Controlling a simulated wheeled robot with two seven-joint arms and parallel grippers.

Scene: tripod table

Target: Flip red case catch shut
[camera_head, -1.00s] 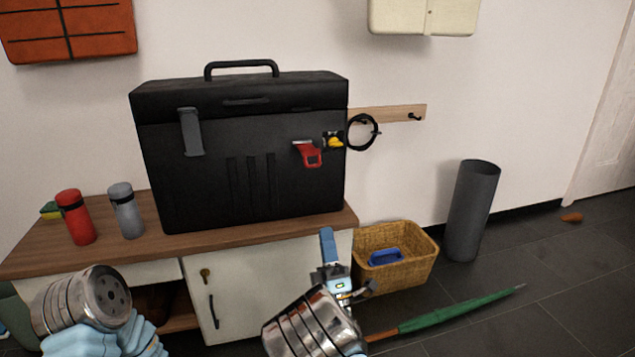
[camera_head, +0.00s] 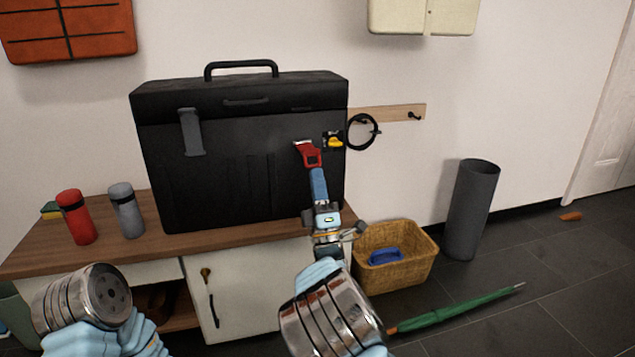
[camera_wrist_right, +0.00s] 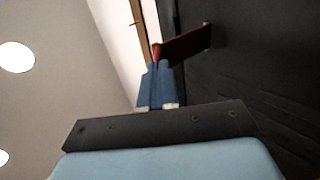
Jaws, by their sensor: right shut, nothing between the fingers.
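The black case (camera_head: 215,180) stands upright on the wooden bench top, its handle up. The red catch (camera_head: 308,152) is on the right of its front. In the right wrist view, the red catch (camera_wrist_right: 185,46) sticks out at an angle from the case's dark front (camera_wrist_right: 245,75). My right gripper (camera_head: 317,172) is shut and empty, its blue fingertips just below the catch's lower end. In the wrist view, the fingertips (camera_wrist_right: 158,68) are beside the catch's outer end; I cannot tell whether they touch. Only the end of my left arm shows; its fingers are not seen.
A grey catch (camera_head: 191,132) hangs at the case's left. A yellow item (camera_head: 334,142) and black cable (camera_head: 363,132) hang on the hook rail to the right. Red (camera_head: 75,216) and grey (camera_head: 126,210) bottles stand left. A wicker basket (camera_head: 405,278) sits on the floor.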

